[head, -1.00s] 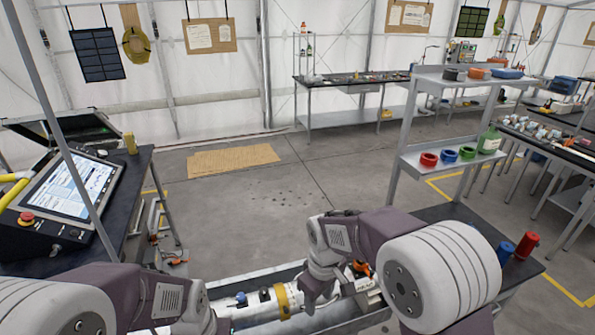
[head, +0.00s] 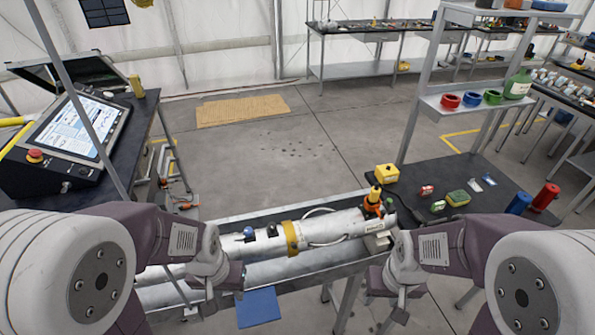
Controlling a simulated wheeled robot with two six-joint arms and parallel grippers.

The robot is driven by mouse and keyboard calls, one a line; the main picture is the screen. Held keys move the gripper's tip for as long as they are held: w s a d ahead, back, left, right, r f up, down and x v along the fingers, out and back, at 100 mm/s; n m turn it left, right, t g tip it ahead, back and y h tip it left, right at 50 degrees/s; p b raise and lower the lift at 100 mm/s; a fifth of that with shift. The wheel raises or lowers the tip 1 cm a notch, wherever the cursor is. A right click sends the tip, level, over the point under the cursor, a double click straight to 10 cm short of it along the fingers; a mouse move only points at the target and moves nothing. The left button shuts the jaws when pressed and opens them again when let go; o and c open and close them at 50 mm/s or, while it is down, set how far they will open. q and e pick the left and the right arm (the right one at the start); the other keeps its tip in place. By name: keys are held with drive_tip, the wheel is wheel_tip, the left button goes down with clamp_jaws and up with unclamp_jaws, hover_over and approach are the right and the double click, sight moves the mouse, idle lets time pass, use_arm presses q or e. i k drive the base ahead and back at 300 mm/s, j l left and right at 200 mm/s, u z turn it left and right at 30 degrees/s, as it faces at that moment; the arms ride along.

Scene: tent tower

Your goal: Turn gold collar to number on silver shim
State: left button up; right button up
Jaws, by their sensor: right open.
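The gold collar (head: 291,238) is a band around a long silver-white tube (head: 340,228) that lies in a grey metal trough. A small blue part and a dark part sit on the tube to the left of the collar. My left gripper (head: 222,278) is low over the left part of the tube, left of the collar; its fingers are too unclear to tell their opening. My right gripper (head: 400,300) is open, in front of the tube's right end and apart from the collar. I cannot make out the silver shim or any number for sure.
An orange and black tool (head: 374,200) stands at the tube's right end. A dark table (head: 450,170) at right carries a yellow box (head: 387,173), a sponge and blue and red cylinders. A blue sheet (head: 258,307) is below the trough. A control console (head: 85,130) stands at left.

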sight(291, 237)
drive_tip(key=i+l+z, duration=0.2)
drive_tip(key=l, duration=0.25)
drive_tip(key=i+l+z, duration=0.1)
drive_tip(key=l+z, duration=0.15)
drive_tip(key=l, duration=0.2)
drive_tip(key=i+l+z, duration=0.2)
drive_tip(key=l, duration=0.2)
drive_tip(key=i+l+z, duration=0.25)
drive_tip(key=l, duration=0.15)
drive_tip(key=u, duration=0.4)
drive_tip(key=j+u, duration=0.1)
drive_tip(key=u, duration=1.15)
drive_tip(key=j+u, duration=0.1)
drive_tip(key=u, duration=0.75)
drive_tip(key=i+l+z, duration=0.15)
drive_tip(key=z, duration=0.2)
drive_tip(key=i, duration=0.05)
